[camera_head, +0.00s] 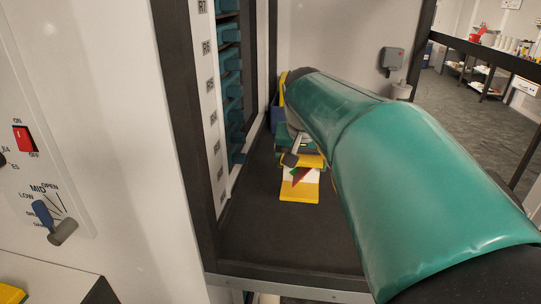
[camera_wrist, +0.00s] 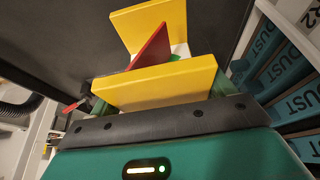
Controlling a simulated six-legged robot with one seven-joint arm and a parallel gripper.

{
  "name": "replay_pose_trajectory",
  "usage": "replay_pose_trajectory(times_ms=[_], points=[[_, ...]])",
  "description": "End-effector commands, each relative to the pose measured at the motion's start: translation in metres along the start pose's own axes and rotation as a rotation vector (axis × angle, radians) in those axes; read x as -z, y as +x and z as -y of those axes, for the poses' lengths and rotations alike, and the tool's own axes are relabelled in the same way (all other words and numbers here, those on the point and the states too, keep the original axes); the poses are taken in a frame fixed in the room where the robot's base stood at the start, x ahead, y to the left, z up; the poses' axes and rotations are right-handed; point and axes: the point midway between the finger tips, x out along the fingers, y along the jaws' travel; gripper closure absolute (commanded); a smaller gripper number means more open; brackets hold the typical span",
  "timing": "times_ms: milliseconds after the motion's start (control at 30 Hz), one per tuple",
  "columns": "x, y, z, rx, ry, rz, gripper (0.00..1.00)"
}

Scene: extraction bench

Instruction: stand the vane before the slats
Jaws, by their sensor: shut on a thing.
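The vane (camera_head: 299,184) shows in the head view as a yellow-edged piece with a white face and red and green markings, low over the dark bench. In the wrist view it shows as yellow plates (camera_wrist: 155,84) with a red fin (camera_wrist: 152,47) and some white and green between them. My gripper (camera_head: 298,150) is shut on the vane; its fingertips are largely hidden. The teal slats (camera_head: 232,85) stand stacked in a rack left of my gripper in the head view. In the wrist view, slats marked DUST (camera_wrist: 290,65) lie to the right.
A white strip (camera_head: 211,100) with R labels runs up the rack beside the slats. The dark bench top (camera_head: 275,235) is clear in front of the vane. A blue item (camera_head: 276,114) is partly hidden behind my arm. A panel with a red switch (camera_head: 24,139) stands at far left.

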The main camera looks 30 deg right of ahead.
Motion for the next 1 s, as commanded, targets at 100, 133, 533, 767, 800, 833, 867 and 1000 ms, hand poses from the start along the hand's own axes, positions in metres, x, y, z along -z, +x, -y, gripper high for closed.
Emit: replay_pose_trajectory(times_ms=[100, 133, 533, 767, 800, 833, 867, 1000], points=[[0.019, 0.023, 0.001, -0.002, 0.002, 0.005, 0.45], [0.024, 0.028, 0.001, -0.002, 0.001, 0.004, 0.45], [0.069, 0.106, 0.007, -0.001, -0.001, 0.005, 0.45], [0.076, 0.126, 0.009, 0.000, -0.003, 0.001, 0.45], [0.077, 0.130, 0.009, 0.001, -0.003, 0.002, 0.45], [0.078, 0.134, 0.009, 0.001, -0.003, 0.003, 0.45], [0.077, 0.138, 0.009, 0.000, -0.003, 0.003, 0.45], [0.068, 0.157, 0.009, 0.001, -0.003, 0.003, 0.45]])
